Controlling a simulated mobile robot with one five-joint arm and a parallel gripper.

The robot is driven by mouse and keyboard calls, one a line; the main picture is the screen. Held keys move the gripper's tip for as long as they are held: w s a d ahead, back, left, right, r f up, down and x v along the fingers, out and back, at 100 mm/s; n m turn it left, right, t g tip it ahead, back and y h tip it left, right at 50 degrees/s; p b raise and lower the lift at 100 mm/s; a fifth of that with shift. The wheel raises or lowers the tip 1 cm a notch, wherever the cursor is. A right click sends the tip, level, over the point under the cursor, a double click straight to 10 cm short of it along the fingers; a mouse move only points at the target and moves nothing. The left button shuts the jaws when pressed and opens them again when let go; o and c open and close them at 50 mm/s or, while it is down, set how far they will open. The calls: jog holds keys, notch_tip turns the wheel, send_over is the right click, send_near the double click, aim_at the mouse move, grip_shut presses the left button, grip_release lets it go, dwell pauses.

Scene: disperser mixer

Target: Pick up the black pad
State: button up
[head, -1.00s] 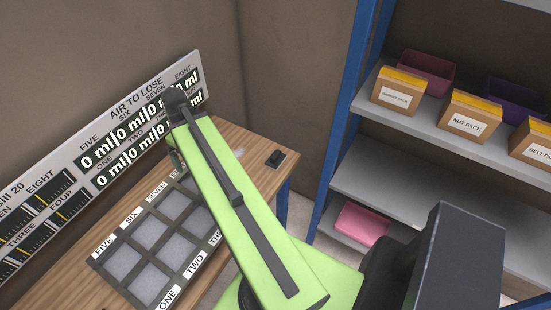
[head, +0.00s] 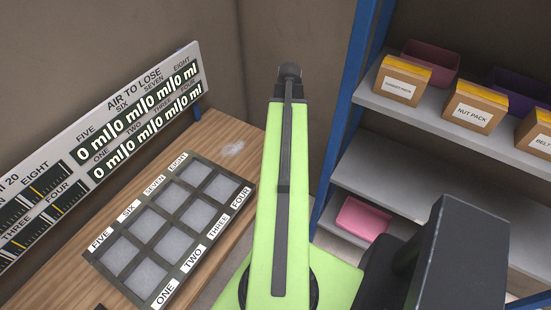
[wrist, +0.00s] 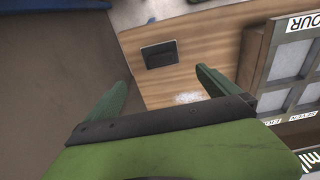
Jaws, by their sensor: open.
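The black pad (wrist: 159,54) shows in the wrist view as a small dark block on the wooden tabletop (wrist: 195,55), near the table's edge. In the head view my arm hides it. My gripper (wrist: 161,75) is open and empty. Its two green fingers are spread wide, with the pad beyond their tips and roughly between them in the picture. The pad and the fingers look apart, but I cannot tell the exact gap. In the head view my gripper is hidden behind my own arm.
A tray (head: 215,227) of grey squares labelled ONE to EIGHT lies on the table. A display board (head: 140,100) stands behind it. A blue-framed shelf (head: 345,110) with boxes and a pink bin (head: 362,218) stands at right. A whitish smudge (head: 232,148) marks the tabletop.

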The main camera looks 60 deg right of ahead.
jog(key=f+b, duration=0.4)
jog(key=w+f+b, duration=0.1)
jog(key=f+b, duration=0.3)
jog(key=f, duration=0.1)
jog(key=f+b, duration=0.4)
jog(key=shift+w+a+f, duration=0.1)
jog(key=shift+w+f, duration=0.15)
jog(key=shift+w, duration=0.05)
jog(key=shift+r, duration=0.15)
jog(key=c, duration=1.3)
jog(key=shift+r+p, duration=0.1)
jog(key=shift+p, duration=0.25)
